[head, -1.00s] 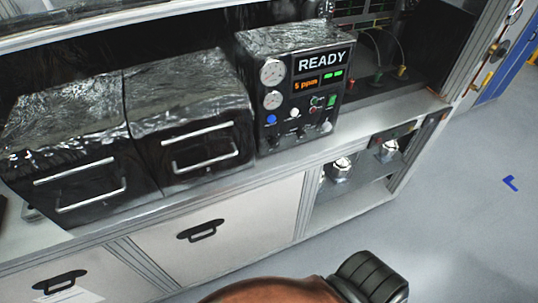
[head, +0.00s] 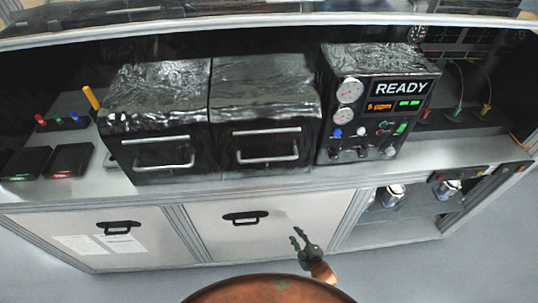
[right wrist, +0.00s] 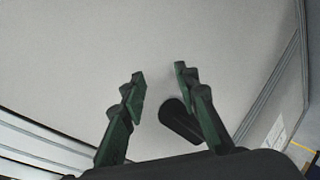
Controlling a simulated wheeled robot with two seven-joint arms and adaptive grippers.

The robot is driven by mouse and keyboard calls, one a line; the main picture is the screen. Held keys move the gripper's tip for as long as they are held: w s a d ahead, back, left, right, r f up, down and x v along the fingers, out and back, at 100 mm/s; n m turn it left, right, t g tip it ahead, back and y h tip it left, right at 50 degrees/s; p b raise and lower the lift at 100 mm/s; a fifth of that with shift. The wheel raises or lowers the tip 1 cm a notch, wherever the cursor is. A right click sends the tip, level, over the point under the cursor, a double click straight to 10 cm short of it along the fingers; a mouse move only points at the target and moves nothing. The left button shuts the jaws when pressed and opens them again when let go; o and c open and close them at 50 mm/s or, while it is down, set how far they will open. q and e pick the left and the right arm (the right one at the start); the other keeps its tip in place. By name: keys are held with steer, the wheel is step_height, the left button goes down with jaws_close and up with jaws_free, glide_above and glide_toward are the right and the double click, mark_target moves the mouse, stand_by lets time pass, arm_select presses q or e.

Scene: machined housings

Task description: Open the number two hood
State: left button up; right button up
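Two black box-shaped hoods with crinkled, shiny tops stand side by side on the bench in the head view. The left hood (head: 155,105) and the right hood (head: 265,105) are closed at the front. Each has a silver bar handle, the left one (head: 160,160) and the right one (head: 268,158). I see no number on either. My right gripper (head: 297,237) is low in front of the white cabinet, below the right hood and apart from it. In the right wrist view its green fingers (right wrist: 160,72) are apart with nothing held. My left gripper is not in view.
A control box (head: 375,105) reading READY stands right of the hoods. White cabinet doors (head: 300,220) with black handles lie below the bench edge. A yellow-topped post (head: 91,97) and dark trays (head: 70,160) are at the left. A dark shape (right wrist: 180,120) shows between my fingers.

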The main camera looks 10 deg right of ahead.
steer(key=w+a+r+n+t+y+p, duration=0.1)
steer(key=w+a+r+n+t, duration=0.15)
steer(key=r, duration=0.75)
steer(key=w+a+r+n+t+y, duration=0.1)
steer(key=w+a+r+n, duration=0.15)
steer(key=r, duration=0.75)
steer(key=n+t+y+p, duration=0.2)
steer(key=n+t, duration=0.1)
steer(key=n, duration=0.1)
glide_toward(268, 158)
steer(key=w, duration=0.3)
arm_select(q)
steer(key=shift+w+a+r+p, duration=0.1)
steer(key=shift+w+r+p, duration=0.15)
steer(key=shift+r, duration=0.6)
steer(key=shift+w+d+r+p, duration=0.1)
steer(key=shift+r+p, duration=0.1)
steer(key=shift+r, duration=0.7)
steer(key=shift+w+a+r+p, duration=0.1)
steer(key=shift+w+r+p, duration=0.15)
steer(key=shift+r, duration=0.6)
arm_select(e)
steer(key=shift+a+x, duration=0.2)
steer(key=shift+x, duration=1)
steer(key=shift+a+x, duration=0.15)
steer(key=shift+x, duration=1.1)
steer(key=shift+a+x, duration=0.2)
steer(key=shift+x, duration=1)
